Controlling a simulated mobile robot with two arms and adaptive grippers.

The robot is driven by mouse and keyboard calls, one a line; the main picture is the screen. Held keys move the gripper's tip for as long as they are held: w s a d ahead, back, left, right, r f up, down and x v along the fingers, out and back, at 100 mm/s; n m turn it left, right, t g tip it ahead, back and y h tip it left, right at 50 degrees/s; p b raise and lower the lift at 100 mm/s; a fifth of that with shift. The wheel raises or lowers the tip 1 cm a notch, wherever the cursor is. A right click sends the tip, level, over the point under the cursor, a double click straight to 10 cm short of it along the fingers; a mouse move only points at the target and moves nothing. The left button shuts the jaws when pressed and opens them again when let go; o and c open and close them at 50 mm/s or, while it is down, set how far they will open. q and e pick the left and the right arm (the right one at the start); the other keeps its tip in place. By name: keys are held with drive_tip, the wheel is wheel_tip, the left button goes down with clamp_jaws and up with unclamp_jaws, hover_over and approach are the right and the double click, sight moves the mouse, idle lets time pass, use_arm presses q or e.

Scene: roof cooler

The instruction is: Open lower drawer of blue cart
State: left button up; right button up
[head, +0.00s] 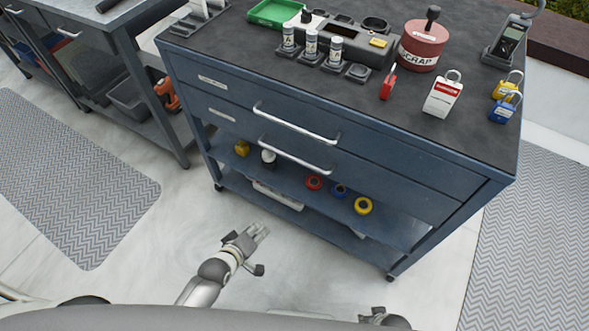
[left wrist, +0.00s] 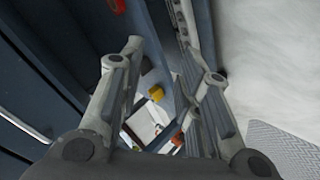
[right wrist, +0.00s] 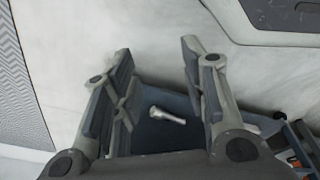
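The blue cart (head: 485,215) stands ahead with two drawers, both flush with its front. The lower drawer (head: 395,182) has a silver bar handle (head: 297,157) below the upper drawer's handle (head: 297,123). My left gripper (head: 258,250) is in front of the cart, low over the floor, short of the lower handle and touching nothing. In the left wrist view its fingers (left wrist: 165,75) stand apart and empty, with blue cart panels to the left. My right gripper shows only partly at the bottom edge of the head view; in the right wrist view its fingers (right wrist: 158,85) are apart and empty.
An open shelf under the drawers holds a red tape roll (head: 314,182), a yellow one (head: 363,205) and other small items. The cart top carries a red scrap bin (head: 422,48) and padlocks. A grey workbench (head: 100,30) stands at left. The floor before the cart is clear.

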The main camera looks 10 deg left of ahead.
use_arm(q)
drive_tip(key=w+d+r+n+t+h+b, duration=0.1)
drive_tip(key=w+d+r+n+t+b, duration=0.15)
drive_tip(key=w+r, duration=0.4)
drive_tip(key=n+t+h+b, duration=0.2)
drive_tip(key=n+t+b, duration=0.1)
drive_tip(key=b, duration=0.1)
approach(294, 157)
drive_tip(key=shift+g, duration=0.35)
drive_tip(key=shift+b+x, duration=0.8)
drive_tip(key=shift+x, duration=4.2)
use_arm(e)
drive_tip(key=w+r+t, duration=0.1)
drive_tip(key=w+r, duration=0.5)
drive_tip(key=r, duration=0.4)
drive_tip(key=shift+w+a+r, duration=0.2)
drive_tip(key=shift+a+r, duration=0.1)
drive_tip(key=shift+a, duration=0.1)
use_arm(q)
clamp_jaws()
drive_tip(key=shift+a, duration=0.1)
